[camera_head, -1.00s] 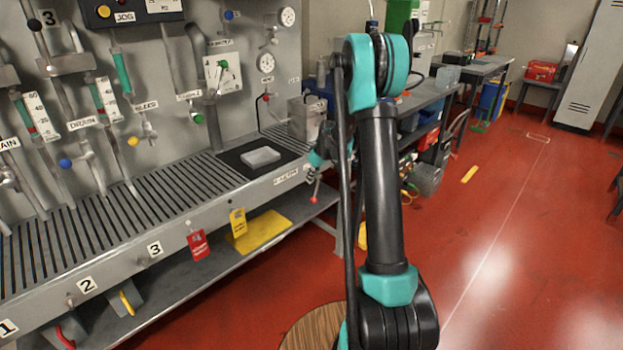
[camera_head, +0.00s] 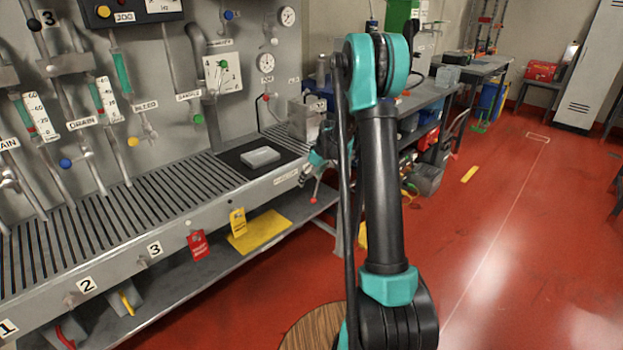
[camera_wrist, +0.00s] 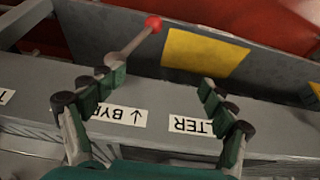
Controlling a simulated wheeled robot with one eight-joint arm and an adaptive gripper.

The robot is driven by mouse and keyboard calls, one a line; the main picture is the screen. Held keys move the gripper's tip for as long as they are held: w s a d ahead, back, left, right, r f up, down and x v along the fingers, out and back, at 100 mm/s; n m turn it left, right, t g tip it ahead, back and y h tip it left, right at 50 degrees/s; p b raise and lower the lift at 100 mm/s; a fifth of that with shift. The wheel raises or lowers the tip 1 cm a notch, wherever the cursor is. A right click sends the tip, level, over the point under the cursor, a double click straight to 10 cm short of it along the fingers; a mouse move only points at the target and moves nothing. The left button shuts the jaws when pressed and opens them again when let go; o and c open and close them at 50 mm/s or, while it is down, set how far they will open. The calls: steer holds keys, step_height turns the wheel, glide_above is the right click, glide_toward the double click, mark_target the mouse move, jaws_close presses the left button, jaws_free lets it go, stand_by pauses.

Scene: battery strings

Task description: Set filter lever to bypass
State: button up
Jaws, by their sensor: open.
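The filter lever is a grey rod with a red ball end (camera_wrist: 153,24). In the wrist view it slants up and right from its pivot at the bench edge. Its red ball (camera_head: 304,204) also shows in the head view, below the bench's front edge. My gripper (camera_wrist: 160,83) is open and empty above that edge. Its left fingertip is close to or touching the lever's base; I cannot tell which. Upside-down labels show between and behind the fingers: a partly covered bypass label (camera_wrist: 125,116) and a filter label (camera_wrist: 190,126). In the head view my arm partly hides the gripper.
A yellow sheet (camera_head: 258,231) lies on the lower shelf. Red (camera_head: 198,244) and yellow (camera_head: 238,221) tags hang from the bench front. A small grey tray (camera_head: 260,157) lies on a black mat. The red floor at right is clear.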

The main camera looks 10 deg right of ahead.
steer(key=shift+o, duration=0.9)
steer(key=v, duration=1.2)
steer(key=shift+w, duration=0.1)
